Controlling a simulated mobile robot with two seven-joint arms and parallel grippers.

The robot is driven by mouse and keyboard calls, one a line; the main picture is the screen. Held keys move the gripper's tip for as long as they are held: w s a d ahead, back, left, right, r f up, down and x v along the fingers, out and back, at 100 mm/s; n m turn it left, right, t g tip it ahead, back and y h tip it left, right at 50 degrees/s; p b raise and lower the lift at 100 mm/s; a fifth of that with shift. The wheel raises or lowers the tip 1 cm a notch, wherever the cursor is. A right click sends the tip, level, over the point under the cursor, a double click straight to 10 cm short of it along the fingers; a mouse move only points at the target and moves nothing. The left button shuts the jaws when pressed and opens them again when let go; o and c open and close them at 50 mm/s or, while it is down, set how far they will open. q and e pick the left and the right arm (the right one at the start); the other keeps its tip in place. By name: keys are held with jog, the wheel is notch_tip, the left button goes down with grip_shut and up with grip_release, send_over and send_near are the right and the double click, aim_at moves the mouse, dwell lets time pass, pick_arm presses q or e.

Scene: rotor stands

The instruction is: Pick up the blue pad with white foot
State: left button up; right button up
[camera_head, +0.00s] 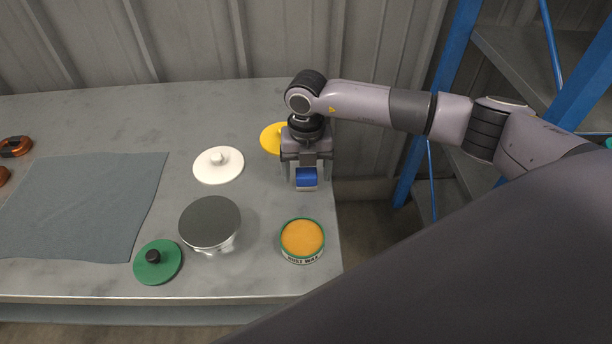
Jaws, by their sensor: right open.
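The blue pad (306,175) is near the right edge of the table, with a pale band, likely its white foot, along its lower front. My right gripper (308,166) points down over it from behind. Its jaws are open, with one finger to each side of the blue pad. I cannot tell whether the fingers touch it. The gripper body hides the pad's far side. My left gripper is not in view.
A yellow disc (270,138) lies just behind the gripper, and a white lidded disc (218,166) to its left. An orange-topped tin (302,239), a grey-topped round stand (209,221), a green disc (168,265) and a grey cloth (80,205) are nearer. Blue shelving (466,60) stands right.

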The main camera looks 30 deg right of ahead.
aim_at(307, 173)
jog(key=shift+f, duration=0.7)
jog(key=c, duration=1)
jog(key=shift+r, duration=0.1)
jog(key=shift+c, duration=0.2)
notch_tip(307, 173, up, 20)
jog(key=o, duration=0.4)
jog(key=c, duration=0.3)
